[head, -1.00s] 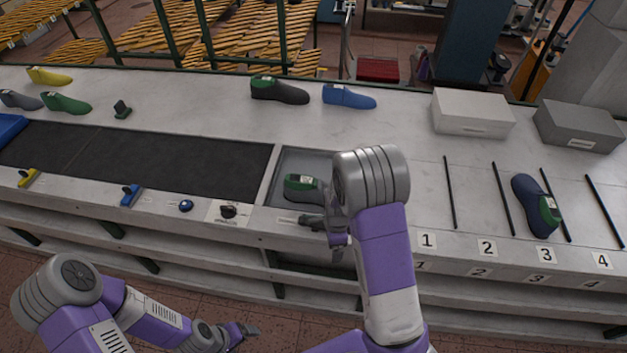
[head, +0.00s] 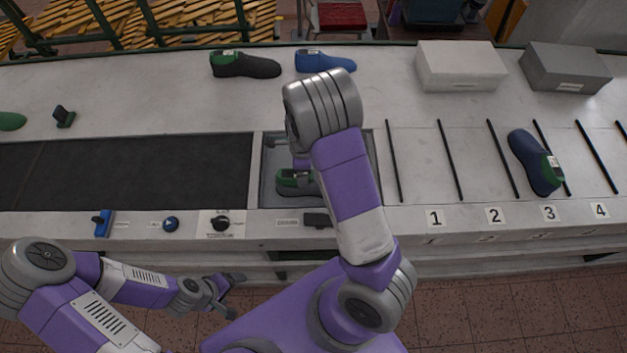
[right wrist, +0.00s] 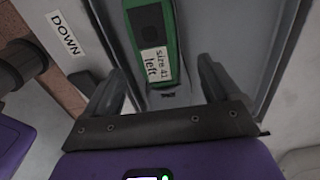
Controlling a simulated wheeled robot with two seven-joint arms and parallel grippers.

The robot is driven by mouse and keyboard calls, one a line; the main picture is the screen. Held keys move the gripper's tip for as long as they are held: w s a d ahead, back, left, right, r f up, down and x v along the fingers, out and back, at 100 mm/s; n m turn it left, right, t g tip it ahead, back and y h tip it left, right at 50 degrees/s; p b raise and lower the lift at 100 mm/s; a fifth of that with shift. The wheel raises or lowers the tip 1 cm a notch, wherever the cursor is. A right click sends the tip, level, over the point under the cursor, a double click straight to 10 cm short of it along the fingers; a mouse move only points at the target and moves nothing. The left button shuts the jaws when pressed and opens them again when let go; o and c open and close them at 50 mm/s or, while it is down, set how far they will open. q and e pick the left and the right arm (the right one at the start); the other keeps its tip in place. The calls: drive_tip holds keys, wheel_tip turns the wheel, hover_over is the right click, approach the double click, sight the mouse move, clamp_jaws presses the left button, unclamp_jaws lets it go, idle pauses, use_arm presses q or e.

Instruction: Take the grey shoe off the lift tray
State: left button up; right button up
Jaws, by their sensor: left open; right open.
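The grey shoe (head: 296,182), with a green heel part, lies in the recessed lift tray (head: 268,195). My right arm hides much of it and of the tray. In the right wrist view its green top (right wrist: 153,45) carries a label reading "size 41 left". My right gripper (right wrist: 160,85) is open, with its fingers to either side of the shoe's labelled end and a gap on both sides. I cannot tell how high it is above the shoe. My left gripper (head: 231,294) is open and empty in front of the bench, low at the left.
A dark belt (head: 130,172) lies left of the tray. Numbered lanes, with a blue-green shoe (head: 535,162) near lane 3, are at the right. White (head: 461,68) and grey (head: 566,73) boxes and two shoes stand at the back. A "DOWN" label (right wrist: 65,33) is beside the tray.

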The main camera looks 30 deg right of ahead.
wheel_tip(320, 180, down, 4)
drive_tip(key=shift+s+d+f, duration=0.15)
drive_tip(key=shift+f, duration=0.1)
drive_tip(key=shift+c, duration=0.3)
drive_tip(key=shift+r, duration=0.1)
clamp_jaws()
